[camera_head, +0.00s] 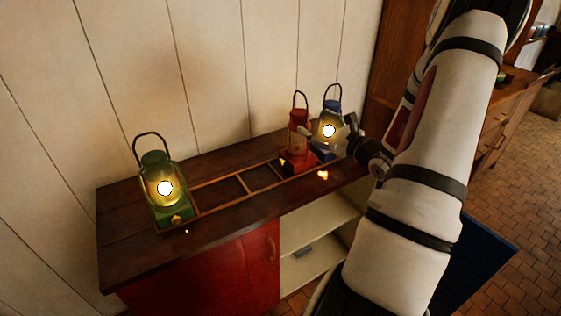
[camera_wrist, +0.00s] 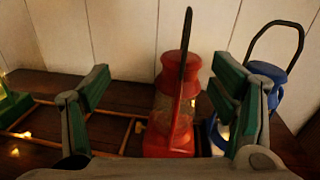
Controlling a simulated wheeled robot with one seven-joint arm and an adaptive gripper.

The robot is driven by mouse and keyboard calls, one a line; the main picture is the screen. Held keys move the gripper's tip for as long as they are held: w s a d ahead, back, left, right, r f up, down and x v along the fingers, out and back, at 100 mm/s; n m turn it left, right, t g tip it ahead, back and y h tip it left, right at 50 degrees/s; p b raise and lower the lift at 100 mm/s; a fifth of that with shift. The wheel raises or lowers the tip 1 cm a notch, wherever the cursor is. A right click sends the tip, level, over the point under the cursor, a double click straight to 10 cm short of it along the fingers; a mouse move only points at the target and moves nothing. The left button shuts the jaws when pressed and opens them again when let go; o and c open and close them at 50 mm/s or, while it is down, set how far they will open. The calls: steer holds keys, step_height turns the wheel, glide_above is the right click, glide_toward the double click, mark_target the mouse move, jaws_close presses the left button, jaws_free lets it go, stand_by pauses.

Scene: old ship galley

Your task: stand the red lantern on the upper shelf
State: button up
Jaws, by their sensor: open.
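The red lantern (camera_head: 299,141) stands upright on the dark wooden counter, at the right end of a low wooden rack. In the wrist view the red lantern (camera_wrist: 170,112) stands between the two green-padded fingers of my open gripper (camera_wrist: 163,88), with its dark handle rising above them. I cannot tell whether either finger touches it. In the head view my gripper (camera_head: 344,132) is at the right, partly in front of the blue lantern. A pale upper shelf (camera_head: 318,224) shows in the open cabinet below the counter; my arm hides its right part.
A lit blue lantern (camera_head: 332,107) stands close right of the red one, beside the right finger (camera_wrist: 270,70). A lit green lantern (camera_head: 164,180) stands at the rack's left end. Rack slots between (camera_head: 225,190) are empty. A plank wall is close behind. A red cabinet door (camera_head: 262,262) is left of the shelves.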

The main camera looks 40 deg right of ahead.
mark_target(300, 111)
steer(key=w+d, duration=0.1)
steer(key=w, duration=0.2)
steer(key=w+d+f+m+h, duration=0.1)
steer(key=w+d, duration=0.1)
steer(key=w, duration=0.2)
steer(key=w+d+f+m+h+p, duration=0.1)
steer(key=w+d, duration=0.1)
steer(key=w, duration=0.2)
steer(key=shift+w, duration=0.1)
stand_by(0.3)
steer(key=c, duration=1.7)
steer(key=shift+r, duration=0.15)
jaws_close()
